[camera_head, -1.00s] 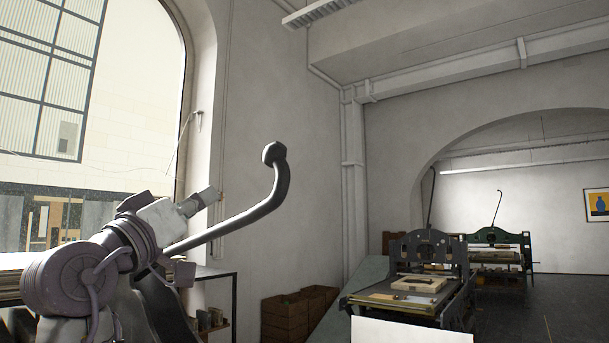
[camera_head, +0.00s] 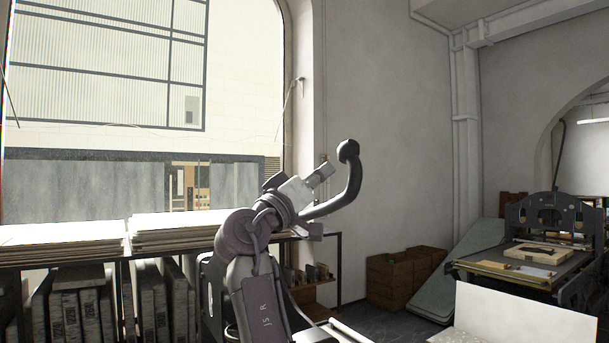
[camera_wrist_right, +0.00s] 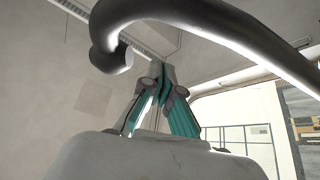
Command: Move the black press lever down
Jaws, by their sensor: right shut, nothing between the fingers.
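The black press lever (camera_head: 350,182) is a thick curved bar with a round knob at its top end. It rises from behind my right gripper (camera_head: 326,172), and its knob stands a little above and right of the fingertips. My right gripper is shut and empty, pointing up and right. I cannot tell whether the fingers touch the lever. The lever's lower end is hidden. My left gripper is out of view.
A rack (camera_head: 125,250) with stacked sheets and upright slabs stands at the left below the window. Wooden crates (camera_head: 392,280) sit by the wall. Another press (camera_head: 550,245) and a blank white panel (camera_head: 524,315) are at the right.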

